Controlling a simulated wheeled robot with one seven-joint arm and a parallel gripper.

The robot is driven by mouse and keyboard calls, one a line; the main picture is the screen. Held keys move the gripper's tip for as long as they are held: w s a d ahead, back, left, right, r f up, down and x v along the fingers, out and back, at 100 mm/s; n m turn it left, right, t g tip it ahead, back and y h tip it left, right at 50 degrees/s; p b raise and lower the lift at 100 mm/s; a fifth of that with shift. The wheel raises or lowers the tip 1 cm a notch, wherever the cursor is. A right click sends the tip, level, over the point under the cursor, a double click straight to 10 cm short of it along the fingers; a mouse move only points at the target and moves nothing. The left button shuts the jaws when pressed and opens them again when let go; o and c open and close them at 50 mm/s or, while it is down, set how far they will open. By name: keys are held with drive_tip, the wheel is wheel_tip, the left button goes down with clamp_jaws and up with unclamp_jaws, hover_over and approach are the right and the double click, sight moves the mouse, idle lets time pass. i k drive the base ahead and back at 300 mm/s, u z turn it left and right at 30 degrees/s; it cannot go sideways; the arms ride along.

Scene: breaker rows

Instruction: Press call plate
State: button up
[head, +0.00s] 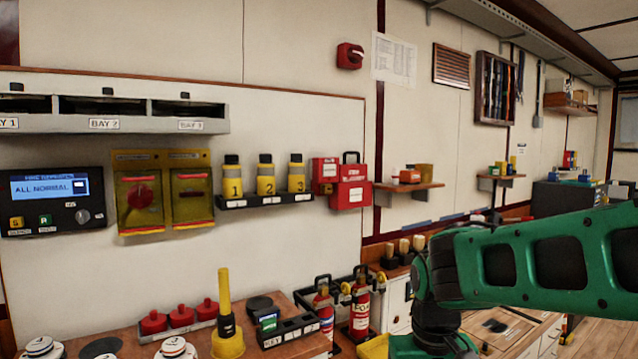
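I cannot tell for sure which thing is the call plate, as no label I can read names it. On the wall at left is a yellow panel (140,206) with a round red part, and beside it a second yellow panel (193,207) with red strips. A small red wall box (350,56) sits higher up, right of them. My green arm comes in from the right and bends down near the bottom centre-right. My gripper is not in view.
A dark alarm panel (55,228) with a screen reading "ALL NORMAL" is at far left. A rack holds yellow bottles (265,178) beside red boxes (350,188). Below, a wooden bench (300,343) carries a yellow-handled tool (225,300) and red knobs (181,316). Extinguishers (359,310) stand right of it.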

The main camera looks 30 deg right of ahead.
sight(328, 169)
drive_tip(key=k, duration=1.35)
drive_tip(key=z, duration=0.45)
drive_tip(key=i, duration=1.95)
drive_tip(key=u, duration=0.4)
